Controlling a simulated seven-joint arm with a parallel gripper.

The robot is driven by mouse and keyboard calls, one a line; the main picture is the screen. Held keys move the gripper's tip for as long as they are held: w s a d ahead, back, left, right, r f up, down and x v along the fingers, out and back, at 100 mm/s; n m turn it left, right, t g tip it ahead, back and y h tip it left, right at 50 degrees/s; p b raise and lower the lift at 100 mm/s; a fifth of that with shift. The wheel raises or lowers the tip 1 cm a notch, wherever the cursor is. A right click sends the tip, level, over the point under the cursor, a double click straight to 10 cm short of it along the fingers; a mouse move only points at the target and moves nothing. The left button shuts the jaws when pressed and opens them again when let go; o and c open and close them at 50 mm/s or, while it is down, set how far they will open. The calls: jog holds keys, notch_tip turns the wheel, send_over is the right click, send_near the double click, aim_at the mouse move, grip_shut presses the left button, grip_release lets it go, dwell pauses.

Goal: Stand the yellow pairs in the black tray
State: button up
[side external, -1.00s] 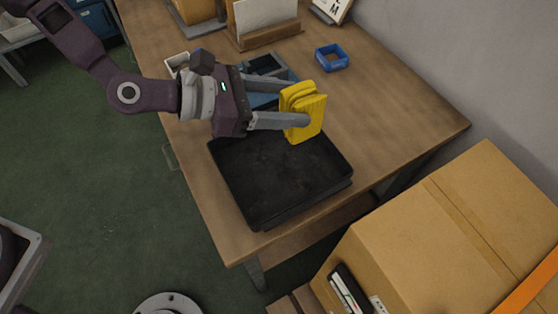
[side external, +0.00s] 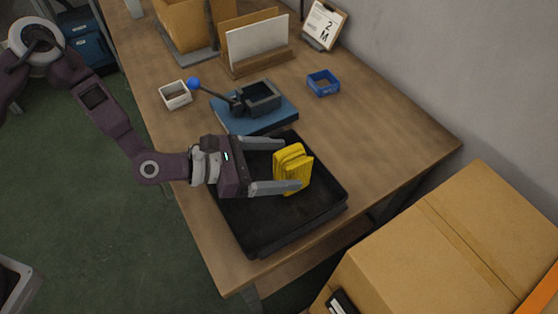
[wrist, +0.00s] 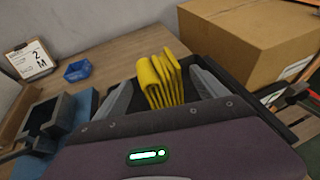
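The folded yellow pair (side external: 293,170) stands upright in the black tray (side external: 275,222), toward the tray's far right part. My gripper (side external: 291,164) is low over the tray with one finger on each side of the pair. In the wrist view the pair (wrist: 161,82) shows as several upright yellow folds. A gap shows between it and each finger of my gripper (wrist: 160,80), so the fingers are open. Its bottom edge is hidden behind the gripper body there. No other yellow pair shows.
A blue-based device (side external: 255,118) with a blue-knobbed lever stands just behind the tray. A white bin (side external: 175,95), a blue bin (side external: 323,82) and a sign marked 2 M (side external: 326,25) are farther back. A large cardboard box (side external: 450,240) stands at right. The table's right side is clear.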

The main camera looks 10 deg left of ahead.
jog(key=shift+r, duration=0.1)
jog(key=v, duration=1.2)
